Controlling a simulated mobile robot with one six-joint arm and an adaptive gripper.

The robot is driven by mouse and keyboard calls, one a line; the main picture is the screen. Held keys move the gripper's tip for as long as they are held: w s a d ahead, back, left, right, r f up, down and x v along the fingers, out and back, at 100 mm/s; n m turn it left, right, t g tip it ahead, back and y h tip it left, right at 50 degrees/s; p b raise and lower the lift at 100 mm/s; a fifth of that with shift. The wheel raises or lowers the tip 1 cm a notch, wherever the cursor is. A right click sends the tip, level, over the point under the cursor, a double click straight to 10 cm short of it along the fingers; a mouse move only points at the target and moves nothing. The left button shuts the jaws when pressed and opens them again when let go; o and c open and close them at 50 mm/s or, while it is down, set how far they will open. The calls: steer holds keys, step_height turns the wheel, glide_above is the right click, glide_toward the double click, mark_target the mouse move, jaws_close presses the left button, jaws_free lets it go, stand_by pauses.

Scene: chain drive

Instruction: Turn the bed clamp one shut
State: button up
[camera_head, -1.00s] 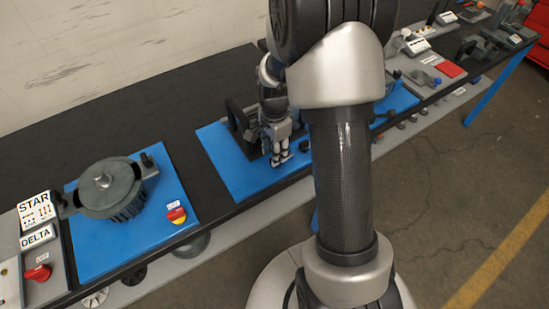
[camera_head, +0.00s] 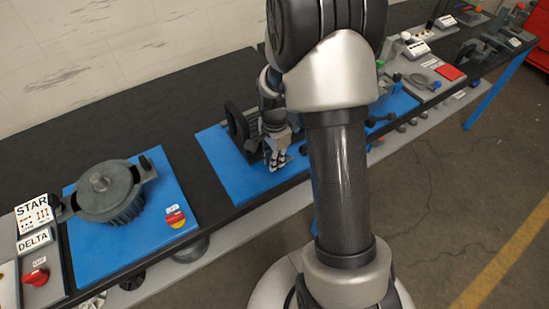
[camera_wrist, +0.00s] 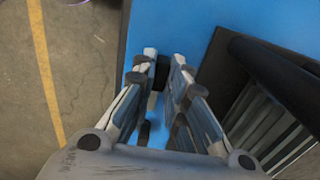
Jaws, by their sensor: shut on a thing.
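My gripper (camera_head: 277,162) reaches down at the front part of the blue bed plate (camera_head: 226,172). In the wrist view my gripper (camera_wrist: 163,58) has its fingertips on either side of a small dark knob, the bed clamp (camera_wrist: 161,72), and is shut on it. The fingers hide most of the clamp, so its turn angle cannot be told. In the head view the clamp is hidden behind the fingers.
A dark ribbed machine part (camera_wrist: 265,105) stands close to the right of my fingers in the wrist view. A grey finned motor (camera_head: 105,190) sits on another blue plate at the left. Bench floor space (camera_wrist: 85,60) lies left of the plate edge.

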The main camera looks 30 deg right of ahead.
steer(key=shift+n, duration=0.4)
jaws_close()
steer(key=n+p, duration=0.1)
steer(key=n, duration=0.3)
steer(key=shift+s, duration=0.1)
steer(key=n+p, duration=0.1)
steer(key=n, duration=0.3)
steer(key=shift+s+d, duration=0.1)
steer(key=n, duration=0.4)
steer(key=shift+n+p, duration=0.4)
steer(key=shift+d+n, duration=0.15)
steer(key=shift+n, duration=1.95)
steer(key=o, duration=0.7)
jaws_free()
steer(key=shift+r, duration=0.1)
